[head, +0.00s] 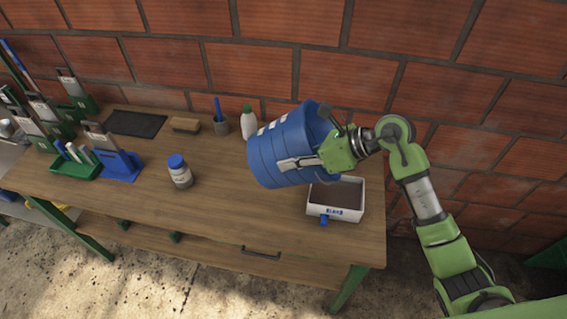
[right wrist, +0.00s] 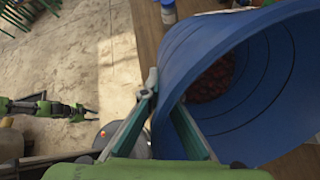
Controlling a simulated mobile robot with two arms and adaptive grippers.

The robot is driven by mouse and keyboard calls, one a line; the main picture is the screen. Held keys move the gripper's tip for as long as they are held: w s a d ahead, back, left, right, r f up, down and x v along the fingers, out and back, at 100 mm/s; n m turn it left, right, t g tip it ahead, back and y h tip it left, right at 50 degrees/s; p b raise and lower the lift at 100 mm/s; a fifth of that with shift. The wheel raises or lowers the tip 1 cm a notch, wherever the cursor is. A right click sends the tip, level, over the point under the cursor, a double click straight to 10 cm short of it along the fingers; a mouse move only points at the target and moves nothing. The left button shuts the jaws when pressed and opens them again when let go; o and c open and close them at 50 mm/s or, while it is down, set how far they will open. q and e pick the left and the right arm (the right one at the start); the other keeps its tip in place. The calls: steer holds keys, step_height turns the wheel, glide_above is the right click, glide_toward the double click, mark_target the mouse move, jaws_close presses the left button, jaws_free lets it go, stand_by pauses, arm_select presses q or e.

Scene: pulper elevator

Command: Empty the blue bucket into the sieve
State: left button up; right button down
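The blue bucket (head: 270,160) is tilted above the workbench, its mouth turned toward the right. My right gripper (head: 300,163) is shut on its wall at the rim; in the right wrist view the fingers (right wrist: 165,115) straddle the rim. Reddish-brown contents (right wrist: 210,80) lie deep inside the bucket (right wrist: 185,50). The sieve, a white-walled box (head: 335,213) with a dark inside, stands on the bench below and right of the bucket. My left gripper (right wrist: 88,112) shows small in the right wrist view, apparently open and empty.
The wooden workbench (head: 215,205) has a white jar with a blue lid (head: 180,172), a white bottle with a green cap (head: 249,122), a cup (head: 221,126) and a brush (head: 185,125). Scoops and holders crowd its left end. A brick wall (head: 420,85) stands behind.

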mark_target(323, 174)
steer(key=d+y+b, duration=0.1)
steer(key=d+f+y+b, duration=0.1)
steer(key=b, duration=0.1)
steer(key=d+y+b, duration=0.1)
steer(key=b, duration=0.1)
steer(key=shift+s+f+t, duration=0.3)
steer(key=shift+t, duration=0.1)
steer(key=d+y+b, duration=0.1)
steer(key=b, duration=0.3)
steer(key=d+f+t+y+b, duration=0.1)
steer(key=d+y+b, duration=0.1)
steer(key=b, duration=0.2)
steer(key=s+d+y+b, duration=0.1)
steer(key=d+b, duration=0.1)
steer(key=b, duration=0.3)
steer(key=shift+d+f+m+y, duration=0.1)
steer(key=shift+f+m+y, duration=0.2)
steer(key=shift+m, duration=0.1)
steer(key=s+d+r+t+y+b, duration=0.1)
steer(key=d+y+b, duration=0.3)
steer(key=b, duration=0.5)
steer(key=shift+s+d+r+m+t, duration=0.2)
steer(key=shift+d+m+t, duration=0.3)
steer(key=shift+d, duration=0.6)
